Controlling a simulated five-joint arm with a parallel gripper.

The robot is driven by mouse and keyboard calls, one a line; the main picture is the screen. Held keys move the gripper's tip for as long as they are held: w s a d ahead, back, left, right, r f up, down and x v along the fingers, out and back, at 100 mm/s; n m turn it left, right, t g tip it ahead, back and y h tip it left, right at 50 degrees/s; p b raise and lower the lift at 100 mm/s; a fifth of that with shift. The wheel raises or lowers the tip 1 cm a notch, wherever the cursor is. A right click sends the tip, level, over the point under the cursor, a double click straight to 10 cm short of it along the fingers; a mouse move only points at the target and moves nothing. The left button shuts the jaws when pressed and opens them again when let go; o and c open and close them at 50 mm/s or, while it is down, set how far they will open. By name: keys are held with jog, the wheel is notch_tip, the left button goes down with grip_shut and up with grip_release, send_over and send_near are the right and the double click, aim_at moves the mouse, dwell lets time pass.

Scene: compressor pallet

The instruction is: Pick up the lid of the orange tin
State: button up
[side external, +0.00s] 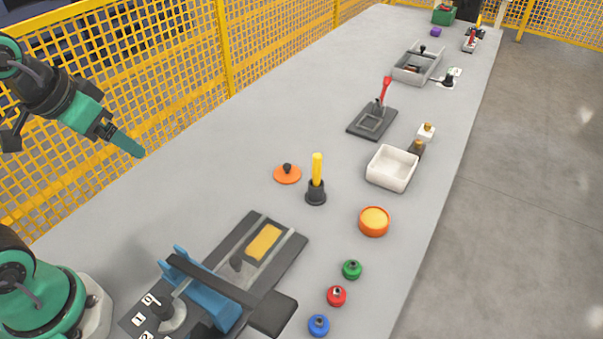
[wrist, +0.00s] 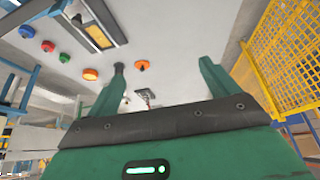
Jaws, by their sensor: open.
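The orange lid (side external: 288,175) is a flat disc with a dark knob, lying on the grey table left of the black holder with the yellow stick. It also shows in the wrist view (wrist: 142,66), between my fingers in the picture but well away from them. The orange tin (side external: 374,222) is round and stands apart from the lid, near the table's right edge; its inside looks lighter orange. It shows in the wrist view too (wrist: 90,74). My gripper (side external: 137,151) is raised at the left, far from the lid. In the wrist view its two green fingers (wrist: 158,88) are apart and empty.
A black holder with a yellow stick (side external: 316,185) stands close beside the lid. A dark fixture with a blue clamp (side external: 207,292) fills the near table. Green (side external: 352,270), red (side external: 337,296) and blue (side external: 318,325) knobs and a white tray (side external: 391,170) lie right. Yellow mesh fence (side external: 160,60) runs along the left.

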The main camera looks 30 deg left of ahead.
jog(key=w+d+r+m+g, duration=0.1)
jog(key=w+d, duration=0.1)
jog(key=w, duration=0.7)
jog(key=m+g, duration=0.3)
jog(key=g, duration=0.1)
send_over(287, 165)
notch_tip(287, 165, down, 18)
jog(key=shift+a+r, duration=0.1)
jog(key=shift+f, duration=4.15)
jog(key=c, duration=1.1)
